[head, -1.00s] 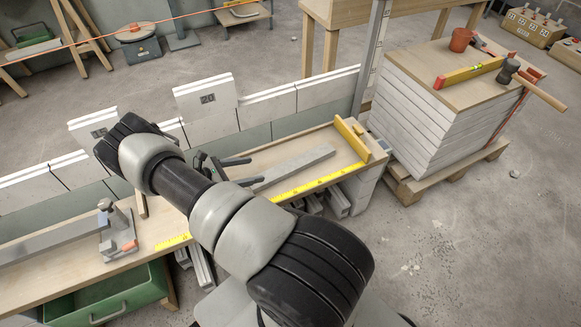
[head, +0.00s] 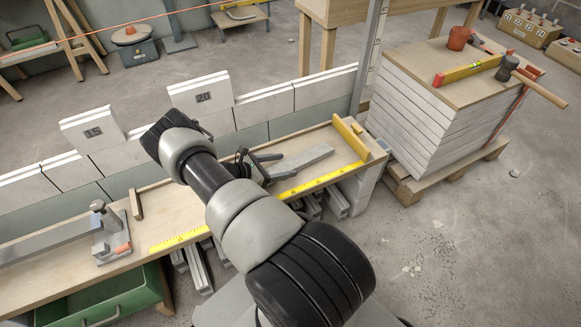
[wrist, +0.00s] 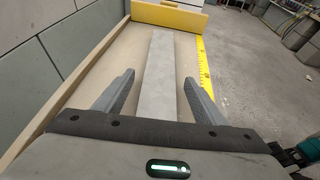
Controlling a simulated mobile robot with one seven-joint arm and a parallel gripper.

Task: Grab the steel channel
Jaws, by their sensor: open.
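The steel channel (head: 301,161) is a long grey bar lying flat on the wooden bench, toward its right end. In the wrist view the channel (wrist: 161,70) runs away from me between the fingers. My gripper (head: 272,169) is open, with its two dark fingers over the near end of the channel in the head view. In the wrist view my gripper (wrist: 158,98) has one finger on each side of the channel, with a gap on both sides. Whether the fingers are level with the bar or above it I cannot tell. My arm hides part of the bench.
A yellow stop (head: 351,139) closes the bench's right end. A yellow tape (head: 322,178) runs along the front edge. A low block wall (head: 264,107) stands behind. A clamp-like fixture (head: 108,232) is at left, and stacked boards (head: 428,112) stand at right.

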